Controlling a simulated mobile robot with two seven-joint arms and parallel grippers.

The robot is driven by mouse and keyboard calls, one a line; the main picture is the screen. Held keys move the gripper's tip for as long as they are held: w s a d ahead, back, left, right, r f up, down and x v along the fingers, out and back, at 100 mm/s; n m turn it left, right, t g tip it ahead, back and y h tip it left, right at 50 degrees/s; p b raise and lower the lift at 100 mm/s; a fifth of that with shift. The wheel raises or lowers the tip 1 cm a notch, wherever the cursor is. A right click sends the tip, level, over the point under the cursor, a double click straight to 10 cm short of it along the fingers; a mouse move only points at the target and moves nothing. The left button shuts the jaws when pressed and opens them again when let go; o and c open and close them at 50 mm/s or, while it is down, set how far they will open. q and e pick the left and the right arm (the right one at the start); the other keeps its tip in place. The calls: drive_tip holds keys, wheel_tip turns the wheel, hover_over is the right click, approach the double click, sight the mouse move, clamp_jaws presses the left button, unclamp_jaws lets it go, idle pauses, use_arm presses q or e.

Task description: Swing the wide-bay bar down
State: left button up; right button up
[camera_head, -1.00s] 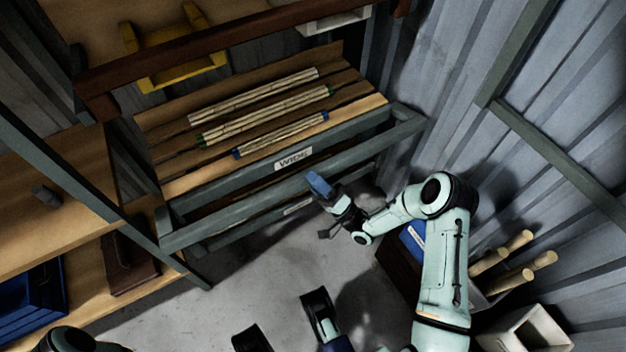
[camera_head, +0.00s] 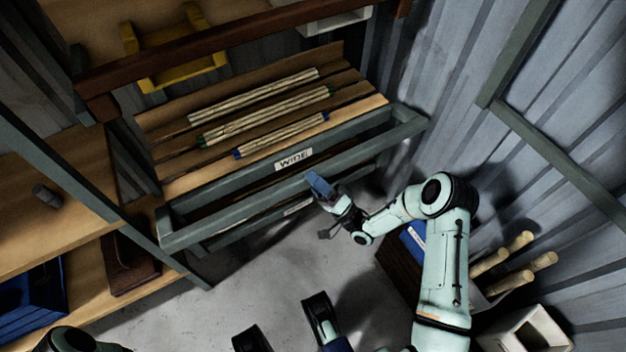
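The wide bay (camera_head: 365,112) is a slatted wooden shelf with a white "WIDE" label (camera_head: 293,159) on its grey-green front edge. A grey-green bar (camera_head: 235,217) runs across in front of and below that edge, joined by short arms at both ends. A dark reddish-brown bar (camera_head: 235,37) crosses higher up; I cannot tell whether it belongs to this bay. My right gripper (camera_head: 324,207) is by the middle of the grey-green bar, its blue tip overlapping the bar's lower edge. Contact and jaw opening are unclear. My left gripper is out of view.
Several tied rattan bundles (camera_head: 265,103) lie on the bay. A yellow rack (camera_head: 178,56) stands above left. Wooden rods (camera_head: 515,283) stick up at right near a white box (camera_head: 527,332). A blue bin (camera_head: 32,300) sits lower left. The grey floor (camera_head: 235,295) is partly clear.

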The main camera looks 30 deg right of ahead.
drive_tip(key=shift+o, duration=0.4)
drive_tip(key=shift+w+f, duration=0.25)
drive_tip(key=shift+w, duration=0.2)
drive_tip(key=shift+s, duration=0.1)
